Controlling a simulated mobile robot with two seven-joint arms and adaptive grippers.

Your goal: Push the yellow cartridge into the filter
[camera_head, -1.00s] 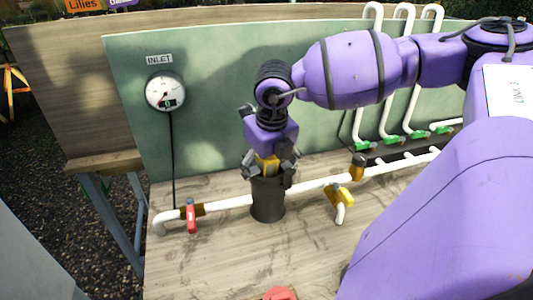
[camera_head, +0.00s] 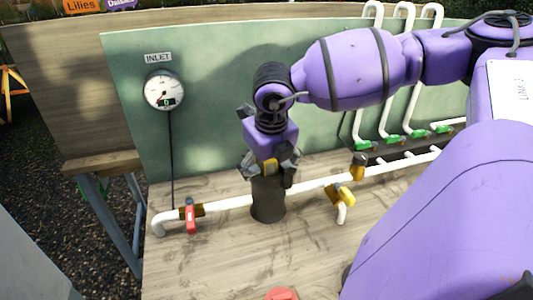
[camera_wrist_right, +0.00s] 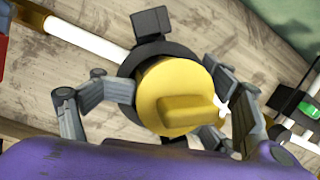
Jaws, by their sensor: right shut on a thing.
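The yellow cartridge (camera_wrist_right: 178,95) fills the middle of the right wrist view, with a raised bar handle across its top. In the head view only a small part of the yellow cartridge (camera_head: 269,166) shows between my fingers. The dark cylindrical filter (camera_head: 268,200) stands upright on the pipe line below it; its rim (camera_wrist_right: 128,62) shows around the cartridge in the wrist view. My right gripper (camera_head: 270,172) points down over the filter, shut on the cartridge. How deep the cartridge sits is hidden by the fingers. My left gripper is not in view.
A white pipe (camera_head: 230,202) runs through the filter, with a red-handled valve (camera_head: 190,216) at left and a yellow valve (camera_head: 340,194) at right. An inlet gauge (camera_head: 164,90) hangs on the green panel. A red object (camera_head: 282,294) lies at the front edge.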

